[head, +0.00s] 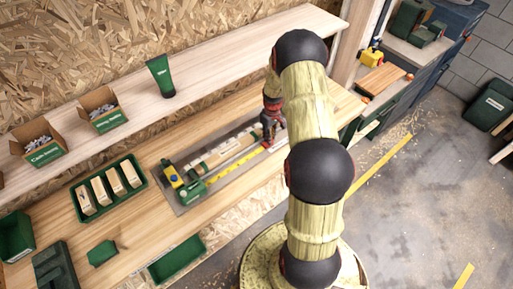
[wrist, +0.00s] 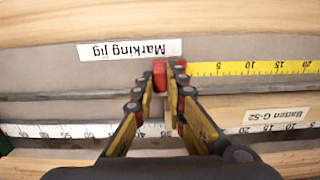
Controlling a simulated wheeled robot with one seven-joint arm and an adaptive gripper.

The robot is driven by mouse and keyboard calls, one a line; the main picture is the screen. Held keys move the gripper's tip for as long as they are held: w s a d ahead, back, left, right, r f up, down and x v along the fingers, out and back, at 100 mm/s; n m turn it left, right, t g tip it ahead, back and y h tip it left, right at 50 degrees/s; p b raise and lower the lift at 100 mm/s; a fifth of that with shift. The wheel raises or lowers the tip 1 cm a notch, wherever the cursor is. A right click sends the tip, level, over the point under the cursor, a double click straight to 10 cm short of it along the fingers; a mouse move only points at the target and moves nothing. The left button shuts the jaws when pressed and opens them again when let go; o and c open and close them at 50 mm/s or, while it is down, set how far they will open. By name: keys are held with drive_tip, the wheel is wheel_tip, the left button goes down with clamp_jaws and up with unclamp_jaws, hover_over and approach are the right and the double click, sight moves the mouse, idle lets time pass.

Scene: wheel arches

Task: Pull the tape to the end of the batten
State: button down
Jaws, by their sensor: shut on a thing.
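The yellow tape (head: 235,164) runs out straight from a green tape case (head: 192,192) on the grey marking jig (head: 262,124). In the wrist view the tape (wrist: 250,68) comes from the right and its end is at my fingertips. My gripper (head: 269,143) is shut on the tape's end, with red tips (wrist: 170,74) in the wrist view. The pale batten (head: 222,152) lies beside the tape, parallel and apart from it. In the wrist view the batten, labelled G-52 (wrist: 235,108), reaches left behind my fingers, which partly hide its end.
A white scale strip (wrist: 60,131) runs along the batten's other side. A green tray of wooden blocks (head: 110,188) is further left. A shelf with cartons (head: 101,110) and a green container (head: 161,77) runs behind.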

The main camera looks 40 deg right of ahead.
drive_tip(key=shift+d, duration=1.75)
drive_tip(key=c, duration=2.1)
unclamp_jaws()
drive_tip(key=shift+r, duration=0.1)
wheel_tip(320, 180, up, 12)
drive_tip(key=shift+f, duration=0.1)
